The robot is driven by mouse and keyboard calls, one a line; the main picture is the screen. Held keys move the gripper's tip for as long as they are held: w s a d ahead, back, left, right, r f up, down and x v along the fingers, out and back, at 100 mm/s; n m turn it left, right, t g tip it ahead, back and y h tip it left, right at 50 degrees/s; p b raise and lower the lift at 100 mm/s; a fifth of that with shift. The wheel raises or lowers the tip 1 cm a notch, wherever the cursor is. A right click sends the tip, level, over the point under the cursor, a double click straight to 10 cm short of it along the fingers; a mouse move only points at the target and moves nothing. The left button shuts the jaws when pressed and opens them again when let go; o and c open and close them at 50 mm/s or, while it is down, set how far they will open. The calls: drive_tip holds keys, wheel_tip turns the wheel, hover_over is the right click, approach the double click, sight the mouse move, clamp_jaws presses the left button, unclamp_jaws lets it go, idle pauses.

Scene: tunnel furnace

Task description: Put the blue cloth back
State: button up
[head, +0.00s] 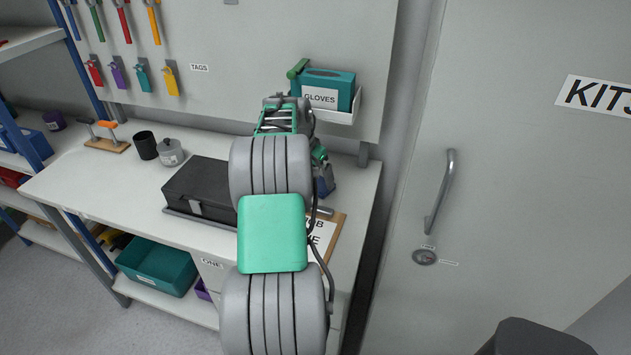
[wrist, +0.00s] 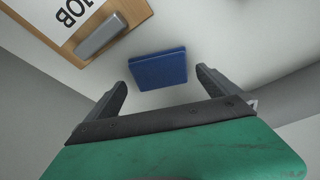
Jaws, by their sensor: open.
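The blue cloth (wrist: 158,70) is a flat, folded dark blue square lying on the pale bench top in the wrist view. My gripper (wrist: 162,80) is open and empty, with one finger toward each side of the cloth. The cloth lies beyond the fingertips, and no contact shows. In the head view my gripper (head: 321,160) is above the back right part of the bench, largely hidden by my own arm. A dark blue patch shows just beside it there, mostly covered, probably the cloth.
A clipboard (wrist: 66,52) marked JOB lies near the cloth. A black case (head: 200,187), a grey pot (head: 170,153) and a black cup (head: 146,145) stand on the bench. A GLOVES holder (head: 326,92) hangs above my gripper. A grey door (head: 500,170) is at right.

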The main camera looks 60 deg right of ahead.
drive_tip(key=s+v, duration=0.1)
drive_tip(key=v, duration=0.7)
drive_tip(key=w+a+r+n+t, duration=0.15)
drive_tip(key=w+a+n, duration=0.45)
drive_tip(key=a, duration=0.7)
drive_tip(key=w+a+r+n+t, duration=0.1)
drive_tip(key=w+a+r+n, duration=0.15)
drive_tip(key=w+a, duration=0.75)
drive_tip(key=s+a+f+n+y, duration=0.1)
drive_tip(key=s+a+f+n, duration=0.1)
drive_tip(key=a, duration=0.8)
drive_tip(key=s+a+f+n+t+y, duration=0.1)
drive_tip(key=s+a+n, duration=0.3)
drive_tip(key=a, duration=0.6)
drive_tip(key=s+a+f+n+y, duration=0.1)
drive_tip(key=s+a+f+n, duration=0.2)
drive_tip(key=a+n, duration=0.3)
drive_tip(key=s+a, duration=0.1)
drive_tip(key=a, duration=0.3)
drive_tip(key=shift+a+t, duration=0.3)
drive_tip(key=shift+t, duration=0.05)
drive_tip(key=shift+s, duration=0.15)
